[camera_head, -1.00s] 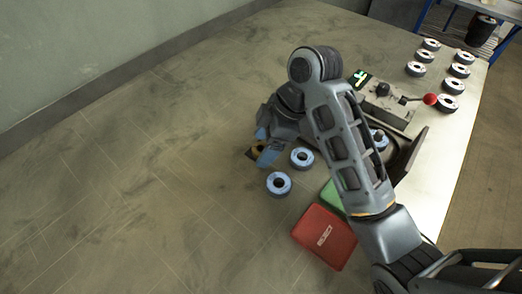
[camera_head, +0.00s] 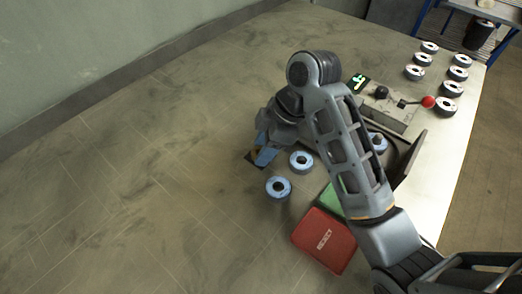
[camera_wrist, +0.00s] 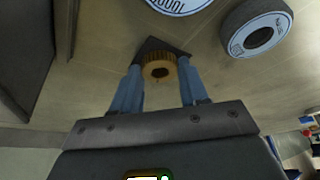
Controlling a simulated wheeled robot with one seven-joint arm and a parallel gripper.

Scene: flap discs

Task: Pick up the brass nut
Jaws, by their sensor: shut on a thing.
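The brass nut (camera_wrist: 158,68) is a ribbed, gold-coloured ring with a hole. It sits between the two blue fingertips of my gripper (camera_wrist: 160,82) in the wrist view, and the fingers are shut on it. A dark square patch (camera_wrist: 152,45) shows just behind the nut. In the head view my gripper (camera_head: 262,148) is at the table's middle, left of the blue-and-white flap discs, and mostly hides the nut. I cannot tell whether the nut is clear of the surface.
Two flap discs (camera_head: 301,162) (camera_head: 278,188) lie close to the right of my gripper. A red case (camera_head: 325,240) and a green one (camera_head: 330,200) lie nearer. A machine with a red-knobbed lever (camera_head: 428,102) stands right, several discs (camera_head: 447,106) beyond. The left side is clear.

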